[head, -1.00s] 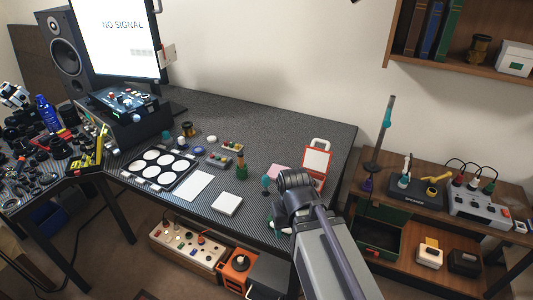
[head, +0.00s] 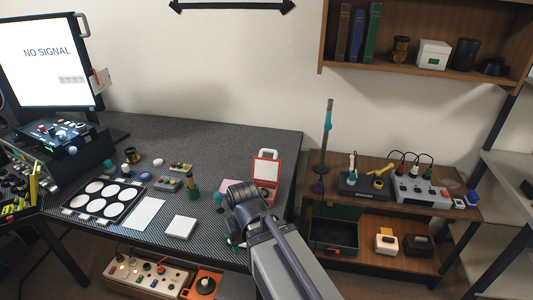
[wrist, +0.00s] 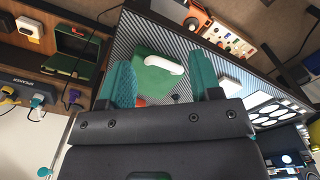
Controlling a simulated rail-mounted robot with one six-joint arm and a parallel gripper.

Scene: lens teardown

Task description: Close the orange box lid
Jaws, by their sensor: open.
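The orange-red box (head: 266,194) stands on the dark table near its right end in the head view. Its lid (head: 265,170) is raised, with a pale panel in an orange frame and a white handle (head: 268,153) at the top. My gripper is at the end of the arm in front of the box; its fingertips are hidden in the head view. In the wrist view my gripper (wrist: 163,62) is open, with two teal fingers apart. A green panel (wrist: 150,82) with a white bar shows between and beyond them; I cannot tell whether it is part of the box. No hold is seen.
A white square block (head: 181,227), a white sheet (head: 145,214) and a black tray of white discs (head: 80,213) lie left of the arm. A wooden shelf unit (head: 445,218) stands right of the table. The table's back middle is clear.

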